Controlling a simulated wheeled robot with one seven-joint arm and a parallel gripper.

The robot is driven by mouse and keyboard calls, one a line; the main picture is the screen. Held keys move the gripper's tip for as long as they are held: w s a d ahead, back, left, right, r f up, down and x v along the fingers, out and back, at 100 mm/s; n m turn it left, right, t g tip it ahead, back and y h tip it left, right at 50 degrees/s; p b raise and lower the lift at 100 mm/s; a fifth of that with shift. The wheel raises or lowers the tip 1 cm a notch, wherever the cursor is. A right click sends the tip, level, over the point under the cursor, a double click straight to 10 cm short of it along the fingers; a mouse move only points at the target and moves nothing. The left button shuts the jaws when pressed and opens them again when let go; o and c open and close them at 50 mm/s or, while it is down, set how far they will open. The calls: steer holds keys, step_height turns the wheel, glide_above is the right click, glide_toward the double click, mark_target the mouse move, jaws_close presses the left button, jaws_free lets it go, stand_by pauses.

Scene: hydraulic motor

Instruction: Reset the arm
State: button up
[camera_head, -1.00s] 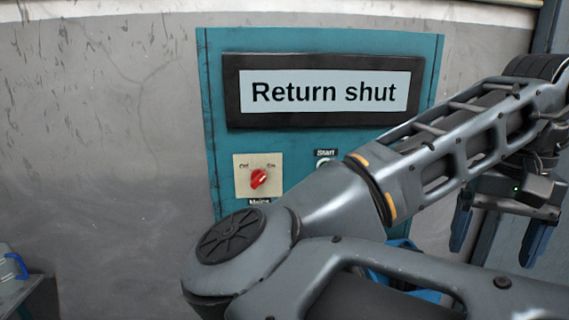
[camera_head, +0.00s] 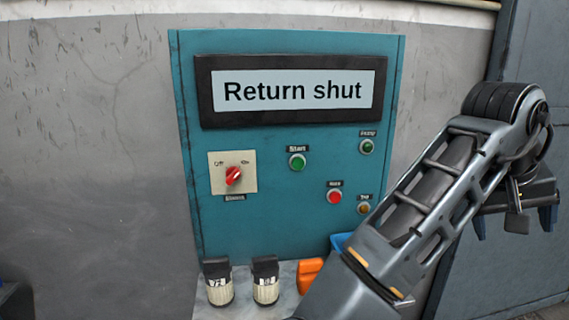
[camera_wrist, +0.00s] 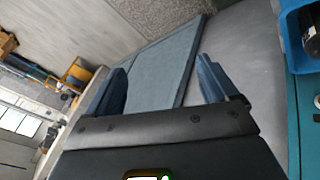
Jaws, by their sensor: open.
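My arm reaches up from the bottom right of the head view, in front of the right edge of a teal control panel (camera_head: 290,220). My gripper (camera_head: 515,225) hangs at the far right, clear of the panel, with its fingers pointing down. In the wrist view my gripper (camera_wrist: 162,85) shows two blue fingers spread wide with nothing between them. The panel's display (camera_head: 291,91) reads "Return shut". A red rotary switch (camera_head: 233,176) sits on a pale plate marked Off and On.
Below the panel stand two ribbed cylinders with black tops (camera_head: 219,284) and an orange object (camera_head: 310,274), partly behind my arm. Small green, red and amber buttons sit on the panel's right. A grey door (camera_head: 525,270) is behind my gripper. The wall at left is bare.

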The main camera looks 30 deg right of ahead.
steer(key=w+d+r+n+t+h, duration=0.3)
steer(key=d+n+t+h, duration=0.2)
steer(key=h, duration=0.4)
steer(key=s+a+f+n+t+y, duration=0.2)
steer(key=a+f+n+t+y, duration=0.75)
steer(key=a+f, duration=0.6)
steer(key=s+a+f+m+y, duration=0.2)
steer(key=s+a+y, duration=0.1)
steer(key=s+a, duration=0.6)
steer(key=s+a+f+m+t+y, duration=0.1)
steer(key=s+a+f+m+y, duration=0.1)
steer(key=s+a, duration=0.7)
steer(key=s+m+y, duration=0.1)
steer(key=s, duration=0.3)
steer(key=shift+s, duration=0.25)
steer(key=shift+f, duration=0.1)
steer(key=shift+c, duration=0.3)
